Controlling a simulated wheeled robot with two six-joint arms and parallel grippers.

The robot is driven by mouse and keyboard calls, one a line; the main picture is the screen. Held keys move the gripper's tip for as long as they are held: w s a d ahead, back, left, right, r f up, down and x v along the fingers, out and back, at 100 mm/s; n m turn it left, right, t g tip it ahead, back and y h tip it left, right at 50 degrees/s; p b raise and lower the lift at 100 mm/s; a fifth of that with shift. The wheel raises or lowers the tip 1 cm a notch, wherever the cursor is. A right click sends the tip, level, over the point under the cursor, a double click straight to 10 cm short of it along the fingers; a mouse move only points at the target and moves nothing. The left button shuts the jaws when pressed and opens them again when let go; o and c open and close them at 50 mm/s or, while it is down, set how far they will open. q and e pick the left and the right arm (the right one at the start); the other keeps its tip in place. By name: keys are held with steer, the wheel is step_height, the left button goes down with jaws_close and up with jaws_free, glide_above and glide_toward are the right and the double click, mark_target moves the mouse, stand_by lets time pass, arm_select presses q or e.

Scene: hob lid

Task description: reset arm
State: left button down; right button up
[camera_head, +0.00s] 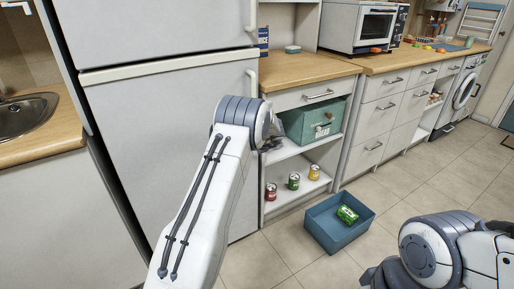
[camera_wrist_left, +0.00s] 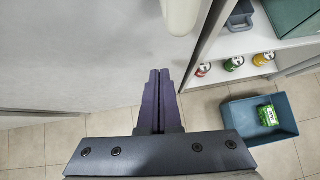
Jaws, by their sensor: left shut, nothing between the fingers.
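My left arm reaches up from the bottom of the head view, in front of the fridge (camera_head: 150,130). Its wrist is at the shelf unit's left edge and mostly hides the left gripper there. In the left wrist view the left gripper (camera_wrist_left: 158,75) is shut and empty, with its two dark fingers together. It points toward the fridge's lower front, left of the open shelves. My right arm is folded at the lower right of the head view; its gripper cannot be seen.
A teal bin (camera_head: 310,122) sits on the upper shelf. Red (camera_head: 271,191), green (camera_head: 294,181) and yellow (camera_head: 314,172) cans stand on the lower shelf. A blue crate (camera_head: 333,239) with a green box (camera_head: 347,214) stands on the floor. Floor to its right is clear.

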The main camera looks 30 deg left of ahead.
arm_select(q)
steer(key=s+d+r+m+t+h+p, duration=0.25)
steer(key=s+d+r+m+t, duration=0.2)
steer(key=d+r+m, duration=0.85)
steer(key=s+d+f+m+g+h, duration=0.25)
steer(key=s+d+m, duration=0.25)
steer(key=s+m, duration=0.55)
steer(key=s+d+f+m+g+h, duration=0.2)
steer(key=s+d+m+h, duration=0.15)
steer(key=s+m, duration=0.7)
steer(key=s+f+m+g+y, duration=0.2)
steer(key=s+f+m+g, duration=0.1)
steer(key=s+m, duration=0.8)
steer(key=s+d+r+m+g+h, duration=0.1)
steer(key=s+d+r+m, duration=0.25)
steer(key=s+d, duration=0.3)
steer(key=s+d+r+m+g+h, duration=0.1)
steer(key=s+d+r+m, duration=0.1)
steer(key=s+d+m, duration=0.4)
step_height(320, 180, up, 22)
steer(key=d+p, duration=0.1)
steer(key=p, duration=1.9)
steer(key=shift+n+g+p, duration=0.3)
steer(key=shift+n+p, duration=0.1)
steer(key=shift+n, duration=0.05)
steer(key=shift+y, duration=0.25)
